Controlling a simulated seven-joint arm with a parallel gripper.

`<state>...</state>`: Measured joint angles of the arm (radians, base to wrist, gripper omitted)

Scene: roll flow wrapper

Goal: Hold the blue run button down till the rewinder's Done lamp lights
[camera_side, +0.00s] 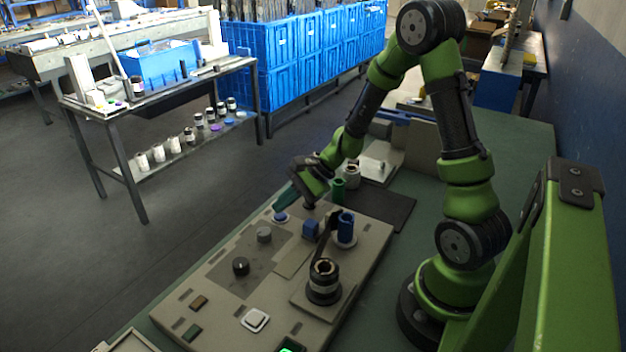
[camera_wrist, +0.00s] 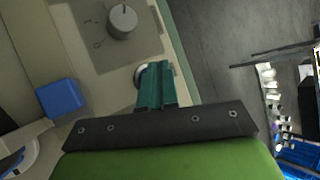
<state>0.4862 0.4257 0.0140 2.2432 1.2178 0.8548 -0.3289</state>
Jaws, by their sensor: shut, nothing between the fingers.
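The blue run button (camera_side: 281,217), in a pale round collar, sits at the far left of the beige rewinder panel (camera_side: 215,318). My gripper (camera_side: 279,207) has its teal fingers shut and empty, tips pointing down at the button. The tips are at or just above the button; I cannot tell whether they touch it or press it down. In the wrist view the shut fingers (camera_wrist: 154,68) hide most of the button, and only part of its collar (camera_wrist: 139,76) shows. A lit green indicator (camera_side: 290,347) is at the bottom edge of the side view; its label is unreadable.
Grey (camera_side: 264,235) and black (camera_side: 240,266) knobs stand near the button. A white square button (camera_side: 255,320) is nearer the camera.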

